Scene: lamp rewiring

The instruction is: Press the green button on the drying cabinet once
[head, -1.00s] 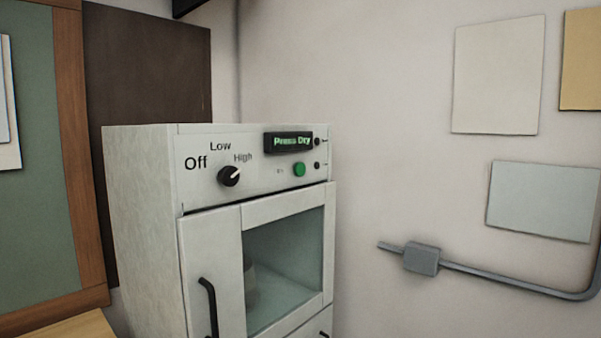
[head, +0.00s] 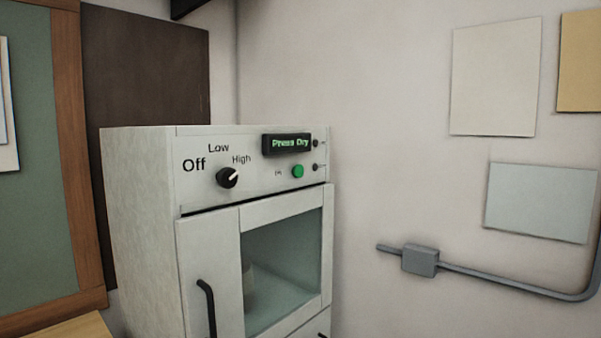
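The white drying cabinet (head: 140,220) stands against the wall left of the middle of the head view. The round green button (head: 298,171) is on the right part of its top front panel. Above the button a dark display (head: 287,144) reads "Press Dry" in green letters. A black dial (head: 228,177) with a white pointer sits to the left of the button, with its pointer toward "High". The cabinet's glazed door (head: 285,262) looks closed, and a pale object shows dimly behind the glass. Neither gripper is in view.
A black door handle (head: 207,305) sticks out at the lower front. A wood-framed green board (head: 40,200) is on the left, with a wooden surface (head: 70,328) below it. A grey conduit with a box (head: 420,260) runs along the right wall. The space before the panel looks clear.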

